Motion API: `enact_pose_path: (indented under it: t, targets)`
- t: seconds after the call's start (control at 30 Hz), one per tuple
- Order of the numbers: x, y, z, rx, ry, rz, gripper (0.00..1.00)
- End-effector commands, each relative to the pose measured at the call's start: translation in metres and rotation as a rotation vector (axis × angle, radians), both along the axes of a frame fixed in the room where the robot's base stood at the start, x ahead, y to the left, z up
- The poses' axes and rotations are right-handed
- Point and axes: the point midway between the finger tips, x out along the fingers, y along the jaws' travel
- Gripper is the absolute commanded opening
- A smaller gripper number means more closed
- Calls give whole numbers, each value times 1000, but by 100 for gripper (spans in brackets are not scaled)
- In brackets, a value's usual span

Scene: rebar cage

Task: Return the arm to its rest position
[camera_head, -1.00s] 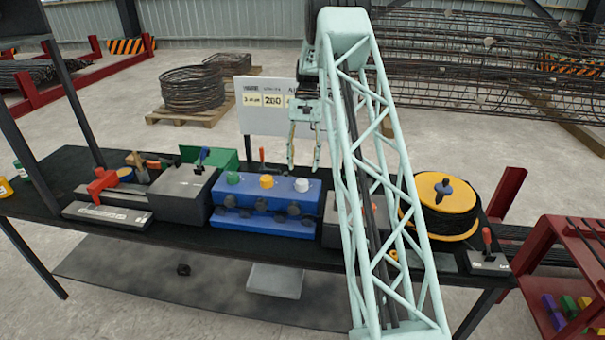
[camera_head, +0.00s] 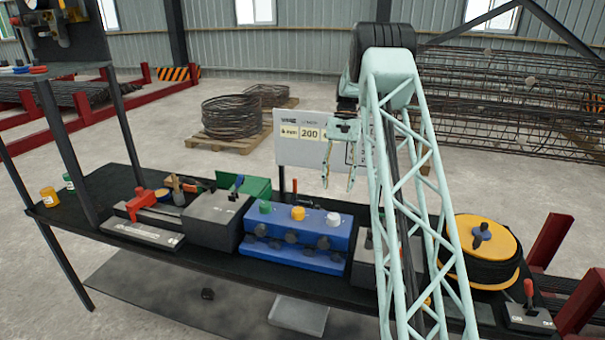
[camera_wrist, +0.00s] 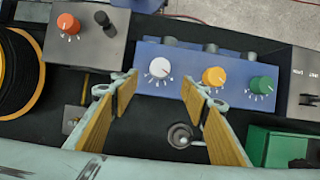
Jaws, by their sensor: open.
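My gripper (camera_head: 339,180) hangs in the air above the bench, in front of the sign board, to the right of and above the blue box's knobs in the head view. In the wrist view my gripper (camera_wrist: 163,85) has its two yellow-padded fingers apart with nothing between them. The blue box (camera_head: 297,240) with green, orange and white knobs lies below; it also shows in the wrist view (camera_wrist: 150,55). The white knob (camera_wrist: 160,67) appears between the fingertips in that view but lies beyond them. My lattice arm covers part of the bench to the right.
The black bench (camera_head: 85,205) carries a grey box (camera_head: 215,217), a red-handled tool (camera_head: 140,204), a green case (camera_head: 258,188) and a yellow-black cable reel (camera_head: 482,250). The sign board (camera_head: 297,150) stands behind. Wire coils (camera_head: 231,117) lie on pallets on the floor.

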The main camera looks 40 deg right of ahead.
Motion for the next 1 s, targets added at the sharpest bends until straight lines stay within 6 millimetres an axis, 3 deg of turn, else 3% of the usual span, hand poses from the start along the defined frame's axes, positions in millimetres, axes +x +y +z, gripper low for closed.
enact_pose_path:
  t: [0.47, 1.0]
  targets:
    - [1, 8, 9, -6, -8, 11, 42]
    - [-6, 73, 74, -52, -71, 97, 42]
